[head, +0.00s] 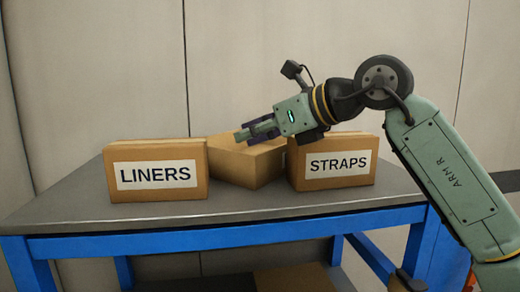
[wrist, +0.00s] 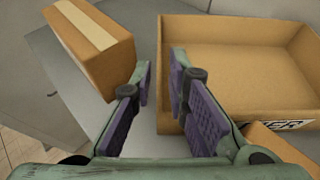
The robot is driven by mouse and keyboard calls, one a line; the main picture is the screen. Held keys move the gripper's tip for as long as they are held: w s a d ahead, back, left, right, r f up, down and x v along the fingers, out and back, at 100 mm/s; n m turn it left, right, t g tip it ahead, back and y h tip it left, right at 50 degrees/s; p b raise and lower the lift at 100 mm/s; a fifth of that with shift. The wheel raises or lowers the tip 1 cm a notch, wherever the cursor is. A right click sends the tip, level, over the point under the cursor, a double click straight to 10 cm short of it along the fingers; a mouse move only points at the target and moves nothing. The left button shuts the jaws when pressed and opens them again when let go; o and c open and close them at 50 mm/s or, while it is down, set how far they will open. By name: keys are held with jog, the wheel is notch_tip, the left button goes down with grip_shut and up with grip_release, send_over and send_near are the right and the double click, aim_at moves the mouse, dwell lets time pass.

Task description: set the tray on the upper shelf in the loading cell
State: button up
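An open-topped, shallow brown tray (wrist: 235,25) shows in the wrist view, ahead and to the right; part of a label is on its near side. In the head view a brown container (head: 245,165), probably the same tray, stands between and behind two labelled boxes. My gripper (head: 240,135) is over its left part in the head view. In the wrist view my gripper (wrist: 161,68) has its purple-padded fingers apart with nothing held. The tray's left wall lines up between the fingertips; I cannot tell whether they reach around it. No upper shelf is identifiable.
The grey-topped blue table (head: 75,205) holds a LINERS box (head: 155,170) at left and a STRAPS box (head: 330,162) at right. A taped box (wrist: 100,55) is close left of my fingers in the wrist view. The table's left end is clear.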

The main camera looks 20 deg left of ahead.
jog(key=p+x, duration=0.1)
jog(key=x, duration=0.2)
jog(key=shift+a, duration=0.35)
jog(key=p+x, duration=0.1)
jog(key=x, duration=0.1)
jog(key=p+x, duration=0.1)
jog(key=x, duration=0.2)
jog(key=shift+d+f, duration=0.2)
jog(key=shift+f, duration=0.15)
jog(key=shift+c, duration=0.5)
grip_shut()
